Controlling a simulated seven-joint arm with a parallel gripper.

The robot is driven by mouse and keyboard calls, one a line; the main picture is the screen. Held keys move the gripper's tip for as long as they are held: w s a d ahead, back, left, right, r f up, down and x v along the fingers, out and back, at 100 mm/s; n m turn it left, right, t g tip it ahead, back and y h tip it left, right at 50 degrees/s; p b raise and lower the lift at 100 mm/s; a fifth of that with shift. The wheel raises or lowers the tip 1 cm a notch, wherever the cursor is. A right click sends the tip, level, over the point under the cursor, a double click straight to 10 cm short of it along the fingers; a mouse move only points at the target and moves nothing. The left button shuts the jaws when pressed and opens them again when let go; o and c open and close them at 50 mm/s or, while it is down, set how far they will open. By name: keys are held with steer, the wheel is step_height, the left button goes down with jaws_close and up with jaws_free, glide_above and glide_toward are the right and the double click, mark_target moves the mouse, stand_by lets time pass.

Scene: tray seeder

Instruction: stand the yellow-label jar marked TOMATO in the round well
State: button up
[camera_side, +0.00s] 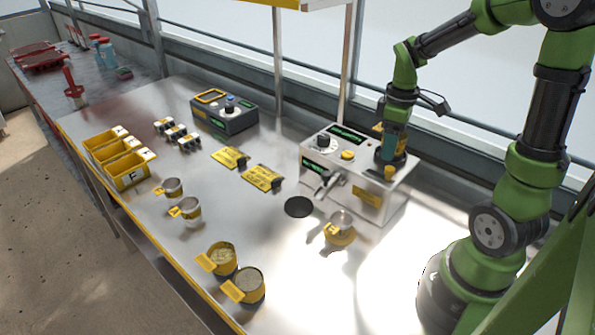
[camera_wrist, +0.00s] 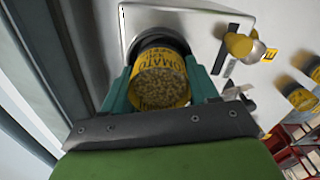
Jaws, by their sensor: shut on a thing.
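The TOMATO jar (camera_wrist: 160,80) has a yellow label and an open top full of seeds. My gripper (camera_wrist: 162,88) is shut on it, with one teal finger on each side, in the wrist view. The dark rim of the round well (camera_wrist: 158,36) shows just beyond the jar on the metal seeder's top. The jar covers most of the well; I cannot tell whether its base is inside or just above it. In the side view my gripper (camera_side: 393,150) points down over the right end of the seeder (camera_side: 362,160), with yellow showing below the fingers.
The seeder carries a yellow knob (camera_side: 348,155) and a front spout (camera_side: 325,182). A tagged cup (camera_side: 340,236) and a black disc (camera_side: 298,207) are in front. Several tagged cups, yellow bins (camera_side: 128,172) and a control box (camera_side: 225,116) stand to the left. A window rail runs behind.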

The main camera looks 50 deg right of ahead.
steer(key=shift+a+f, duration=0.2)
steer(key=shift+f, duration=0.55)
stand_by(0.3)
steer(key=o, duration=1.1)
steer(key=shift+o, duration=0.5)
step_height(320, 180, up, 18)
steer(key=shift+d, duration=0.15)
steer(key=s+a+f+m+t, duration=0.1)
steer(key=a+m+t, duration=0.1)
steer(key=a, duration=0.4)
steer(key=s+a+f+m+t+y, duration=0.1)
steer(key=a+f+m+t, duration=0.1)
steer(key=a, duration=0.4)
steer(key=s+a+f+m+t+y, duration=0.1)
steer(key=a+f+m+t, duration=0.1)
steer(key=a, duration=0.4)
steer(key=shift+s+a+f+m+t, duration=0.2)
steer(key=shift+s+m+t, duration=0.15)
steer(key=shift+m+t, duration=0.2)
